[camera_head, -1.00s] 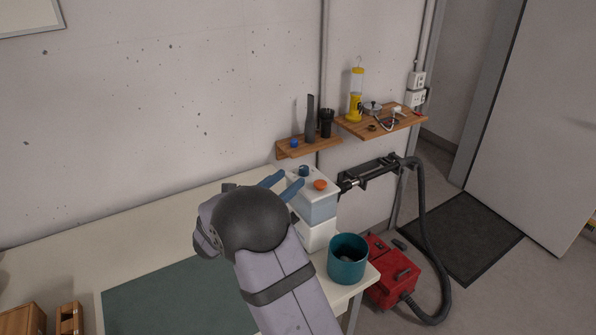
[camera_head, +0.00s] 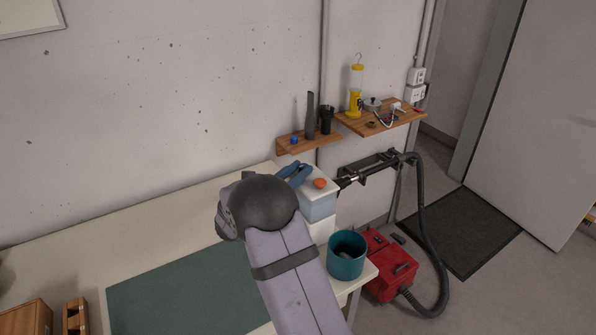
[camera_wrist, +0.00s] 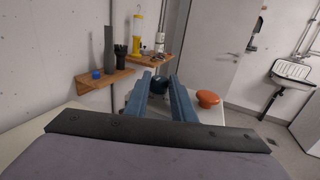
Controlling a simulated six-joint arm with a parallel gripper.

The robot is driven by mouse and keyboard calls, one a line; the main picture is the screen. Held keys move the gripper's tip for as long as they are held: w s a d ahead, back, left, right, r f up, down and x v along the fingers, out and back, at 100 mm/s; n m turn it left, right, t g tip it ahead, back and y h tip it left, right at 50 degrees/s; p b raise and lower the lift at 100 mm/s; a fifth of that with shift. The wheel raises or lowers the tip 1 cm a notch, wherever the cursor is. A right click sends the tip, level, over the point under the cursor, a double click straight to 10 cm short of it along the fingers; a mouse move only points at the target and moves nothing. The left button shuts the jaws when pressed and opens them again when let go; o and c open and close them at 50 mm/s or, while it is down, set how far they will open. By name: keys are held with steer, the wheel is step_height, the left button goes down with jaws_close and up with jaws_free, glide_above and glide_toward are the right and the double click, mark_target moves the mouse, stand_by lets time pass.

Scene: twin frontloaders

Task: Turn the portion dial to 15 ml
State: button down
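The dispenser (camera_head: 318,206) is a white and pale blue box at the back right corner of the bench. Its orange knob (camera_head: 320,183) is on top, and also shows in the wrist view (camera_wrist: 207,98). A dark blue dial (camera_wrist: 159,84) shows between my fingertips in the wrist view; in the head view my fingers hide it. My gripper (camera_head: 295,173) is over the top of the dispenser, left of the orange knob, its blue fingers apart. I cannot tell whether they touch the dial. No scale marks are readable.
A teal bin (camera_head: 347,257) stands in front of the dispenser. Wall shelves behind hold a blue cap (camera_wrist: 97,74), dark nozzles and a yellow feeder (camera_head: 355,100). A hose (camera_head: 421,215) and red vacuum (camera_head: 392,268) are at the right.

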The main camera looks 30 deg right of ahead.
steer(key=c, duration=2.5)
jaws_free()
steer(key=shift+n+t+b, duration=0.3)
steer(key=shift+t+b, duration=0.1)
steer(key=shift+b, duration=0.05)
steer(key=shift+c, duration=0.2)
steer(key=n+t+y+b, duration=0.1)
steer(key=n+t+b, duration=0.1)
steer(key=b, duration=0.1)
steer(key=t+y+b, duration=0.1)
steer(key=t+b, duration=0.1)
steer(key=shift+s+d+f+n+y, duration=0.1)
steer(key=shift+s+d+n+y, duration=0.2)
steer(key=shift+s+n, duration=0.1)
steer(key=shift+n+t+y+b, duration=0.6)
steer(key=shift+b, duration=0.35)
steer(key=shift+r, duration=0.2)
